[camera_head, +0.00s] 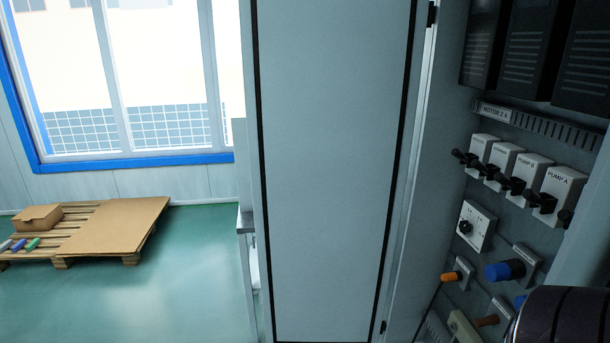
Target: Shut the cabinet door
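The cabinet door (335,170) stands open in the middle of the head view, a tall pale grey panel with a black seal along its edges. Its hinge side is at the right, by the cabinet's frame (408,200). The cabinet's inside (510,225) is exposed at the right, with switches and connectors on a back panel. A dark rounded part at the bottom right corner seems to be part of my arm. Neither gripper's fingers can be seen. The door's bottom edge is barely in view at the lower frame edge.
Inside the cabinet are white breaker switches (525,172), a rotary switch (476,226), a blue connector (506,270) and an orange connector (453,277). A wooden pallet (85,235) with a cardboard box (38,217) lies at the left. Green floor (180,290) is clear between pallet and door.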

